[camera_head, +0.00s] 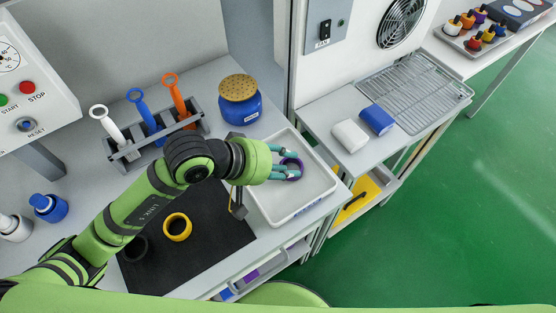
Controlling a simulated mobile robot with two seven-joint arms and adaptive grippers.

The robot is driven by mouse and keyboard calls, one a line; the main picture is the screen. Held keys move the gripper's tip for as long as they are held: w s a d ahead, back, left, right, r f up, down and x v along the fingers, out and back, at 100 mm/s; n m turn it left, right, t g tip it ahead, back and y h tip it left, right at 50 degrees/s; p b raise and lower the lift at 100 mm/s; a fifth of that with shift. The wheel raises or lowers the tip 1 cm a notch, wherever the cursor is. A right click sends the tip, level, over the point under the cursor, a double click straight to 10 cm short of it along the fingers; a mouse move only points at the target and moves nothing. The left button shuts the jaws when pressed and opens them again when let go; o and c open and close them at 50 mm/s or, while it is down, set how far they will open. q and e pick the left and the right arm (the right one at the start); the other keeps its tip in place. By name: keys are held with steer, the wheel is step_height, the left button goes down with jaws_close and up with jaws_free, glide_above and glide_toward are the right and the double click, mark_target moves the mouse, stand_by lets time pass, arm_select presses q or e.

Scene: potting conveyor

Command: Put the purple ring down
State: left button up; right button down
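The purple ring (299,163) is at the fingertips of my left gripper (287,164), over the white tray (312,205). The teal fingers lie on either side of the ring and appear closed on it, covering part of it. I cannot tell whether the ring touches the tray floor. My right gripper is not in view.
A yellow ring (178,227) and a black ring (134,249) lie on the dark mat (215,250). A grey rack (127,152) with white, blue and orange tools and a blue jar (240,104) stand behind. White and blue blocks lie right of the tray.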

arm_select(q)
steer(key=shift+r, duration=0.25)
steer(key=b+v, duration=0.1)
steer(key=v, duration=0.4)
steer(key=shift+a+f, duration=0.15)
steer(key=shift+f, duration=0.05)
steer(key=p+v, duration=0.5)
steer(key=v, duration=0.2)
steer(key=shift+r, duration=0.1)
